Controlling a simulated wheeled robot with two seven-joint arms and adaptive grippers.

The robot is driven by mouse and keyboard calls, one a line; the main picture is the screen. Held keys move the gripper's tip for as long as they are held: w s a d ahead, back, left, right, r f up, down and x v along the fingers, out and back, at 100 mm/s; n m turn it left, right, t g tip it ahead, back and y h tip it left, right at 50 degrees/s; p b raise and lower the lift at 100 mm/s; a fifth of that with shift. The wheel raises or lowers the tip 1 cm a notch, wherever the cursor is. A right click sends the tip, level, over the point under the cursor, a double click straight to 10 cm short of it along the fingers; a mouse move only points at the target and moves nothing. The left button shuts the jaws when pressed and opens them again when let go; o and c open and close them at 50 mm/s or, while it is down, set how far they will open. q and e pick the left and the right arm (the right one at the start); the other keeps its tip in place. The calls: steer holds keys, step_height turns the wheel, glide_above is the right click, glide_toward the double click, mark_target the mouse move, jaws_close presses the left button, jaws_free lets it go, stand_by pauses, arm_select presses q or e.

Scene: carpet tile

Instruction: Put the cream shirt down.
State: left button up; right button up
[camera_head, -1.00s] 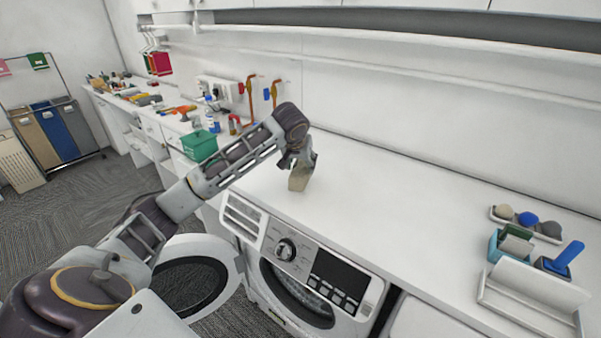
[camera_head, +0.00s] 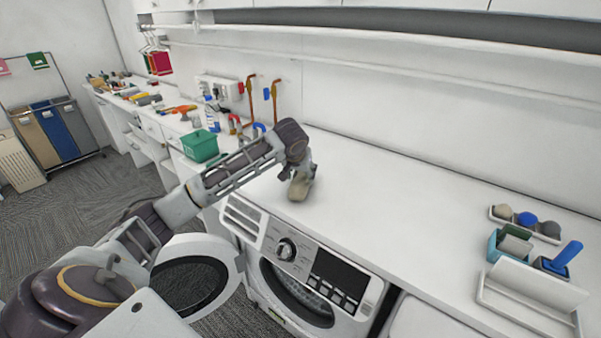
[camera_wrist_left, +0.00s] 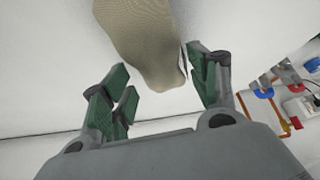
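The cream shirt (camera_head: 298,188) is a small bunched bundle on the white countertop, above the washing machine's left part. In the left wrist view the shirt (camera_wrist_left: 145,40) lies beyond and partly between the fingers. My left gripper (camera_head: 303,174) is right at the shirt. In the left wrist view the green-padded fingers of the left gripper (camera_wrist_left: 160,66) are spread, with a clear gap between the left finger and the cloth. The right finger is close to the cloth's edge; I cannot tell if they touch. My right gripper is not in view.
The washing machine (camera_head: 300,262) stands below with its round door (camera_head: 192,275) open. A green basket (camera_head: 199,146) and tools are on the counter to the left. Blue holders (camera_head: 510,245) and a white rack (camera_head: 535,290) are at the right. The counter between is clear.

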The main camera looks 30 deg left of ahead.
arm_select(q)
steer(key=o, duration=0.3)
steer(key=shift+o, duration=0.2)
steer(key=shift+r, duration=0.15)
steer(key=v, duration=1.2)
steer(key=shift+b, duration=0.4)
